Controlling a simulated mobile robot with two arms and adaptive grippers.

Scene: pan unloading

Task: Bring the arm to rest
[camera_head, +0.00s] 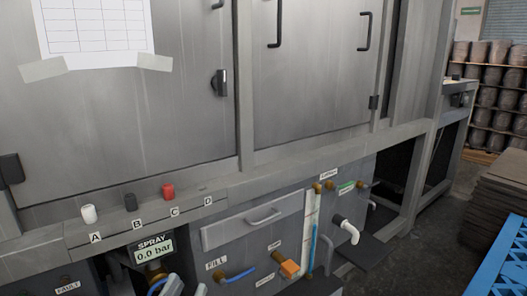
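Neither of my arms shows clearly in the head view. Dark and grey parts cut off by the bottom edge, below the spray display (154,251), may belong to my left gripper or to the machine. I cannot make out fingertips or anything held there. My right gripper is not in view.
A large grey metal cabinet (130,130) fills the view. Its ledge carries white (89,214), black (131,203) and red (168,191) knobs. Below are a drawer handle (264,216), an orange valve (289,268) and a white pipe (347,231). Floor shows at right, beside stacked dark sheets (497,190).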

